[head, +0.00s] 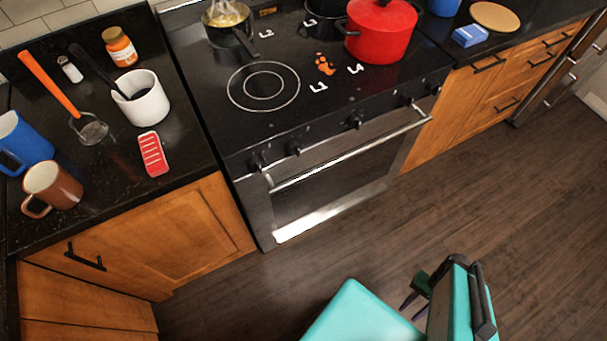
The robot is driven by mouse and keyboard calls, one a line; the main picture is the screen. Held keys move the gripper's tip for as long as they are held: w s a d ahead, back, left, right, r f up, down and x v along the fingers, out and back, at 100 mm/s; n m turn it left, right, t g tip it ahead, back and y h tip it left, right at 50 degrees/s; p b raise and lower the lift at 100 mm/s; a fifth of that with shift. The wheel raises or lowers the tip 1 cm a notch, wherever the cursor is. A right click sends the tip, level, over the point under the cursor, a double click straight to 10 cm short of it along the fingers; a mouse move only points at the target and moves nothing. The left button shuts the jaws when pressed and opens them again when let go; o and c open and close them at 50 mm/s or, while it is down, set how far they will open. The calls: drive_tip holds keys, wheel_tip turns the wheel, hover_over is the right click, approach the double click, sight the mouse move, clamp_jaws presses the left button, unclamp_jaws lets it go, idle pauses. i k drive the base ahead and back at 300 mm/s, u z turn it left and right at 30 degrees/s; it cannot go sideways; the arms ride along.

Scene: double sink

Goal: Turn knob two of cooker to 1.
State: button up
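The cooker (215,70) is black with a glass top and stands at the upper middle of the head view. Several small black knobs run along its front edge above the oven handle. The second knob from the left (294,148) is near the left end, beside the leftmost knob (257,161). Their pointer settings are too small to read. My gripper (412,298) is low in the picture, over the floor and well apart from the cooker front. It is partly hidden by my teal arm, and its opening cannot be made out.
The oven handle (350,152) sticks out below the knobs. A red pot (380,35) and a pan (228,18) stand on the cooker. The left counter holds mugs, a white pot (145,105) and utensils. The wood floor (480,180) before the cooker is clear.

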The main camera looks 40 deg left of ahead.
sight(294, 146)
drive_tip(key=z, duration=0.05)
drive_tip(key=k, duration=0.8)
drive_tip(key=u, duration=3.7)
drive_tip(key=i, duration=0.1)
drive_tip(key=z, duration=1.25)
drive_tip(key=i, duration=0.6)
drive_tip(key=z, duration=0.05)
